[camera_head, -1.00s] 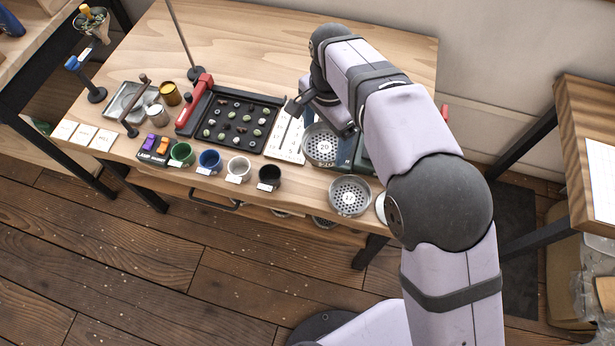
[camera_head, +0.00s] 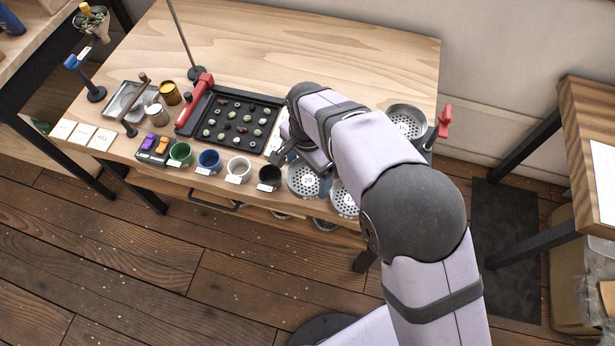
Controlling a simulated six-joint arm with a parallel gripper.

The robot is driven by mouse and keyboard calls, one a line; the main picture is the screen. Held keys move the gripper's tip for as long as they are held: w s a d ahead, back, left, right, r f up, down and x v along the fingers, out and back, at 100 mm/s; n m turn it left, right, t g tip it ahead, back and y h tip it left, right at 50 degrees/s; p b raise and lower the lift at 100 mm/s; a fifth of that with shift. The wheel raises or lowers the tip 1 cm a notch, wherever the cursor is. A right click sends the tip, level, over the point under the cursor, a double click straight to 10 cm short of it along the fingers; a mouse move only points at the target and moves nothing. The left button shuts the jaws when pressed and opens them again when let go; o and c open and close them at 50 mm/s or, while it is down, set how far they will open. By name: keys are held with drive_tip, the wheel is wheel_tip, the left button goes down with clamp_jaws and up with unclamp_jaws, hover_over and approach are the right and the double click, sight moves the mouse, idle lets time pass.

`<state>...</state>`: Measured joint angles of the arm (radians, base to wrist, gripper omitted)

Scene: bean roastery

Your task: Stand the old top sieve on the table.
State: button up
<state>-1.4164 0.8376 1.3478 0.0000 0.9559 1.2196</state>
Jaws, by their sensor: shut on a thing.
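My gripper (camera_head: 300,160) is shut on the rim of a round metal sieve (camera_head: 304,181) with a perforated floor and a number in its middle. The sieve is at the front edge of the table (camera_head: 330,45), right of the black cup. I cannot tell whether it touches the tabletop. A second perforated sieve (camera_head: 345,200) is just to its right, partly hidden by my arm.
Left of the held sieve stand a black cup (camera_head: 270,178), a white cup (camera_head: 238,168), a blue cup (camera_head: 209,161) and a green cup (camera_head: 181,153). A black bean tray (camera_head: 268,99) lies behind them. The back of the table is clear.

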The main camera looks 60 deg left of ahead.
sight(307, 181)
drive_tip(key=shift+f+p, duration=0.35)
drive_tip(key=shift+f, duration=1.65)
drive_tip(key=shift+f, duration=0.2)
drive_tip(key=o, duration=1.1)
drive_tip(key=shift+r, duration=0.1)
wheel_tip(307, 181, up, 12)
drive_tip(key=b, duration=0.2)
drive_tip(key=shift+r, duration=0.15)
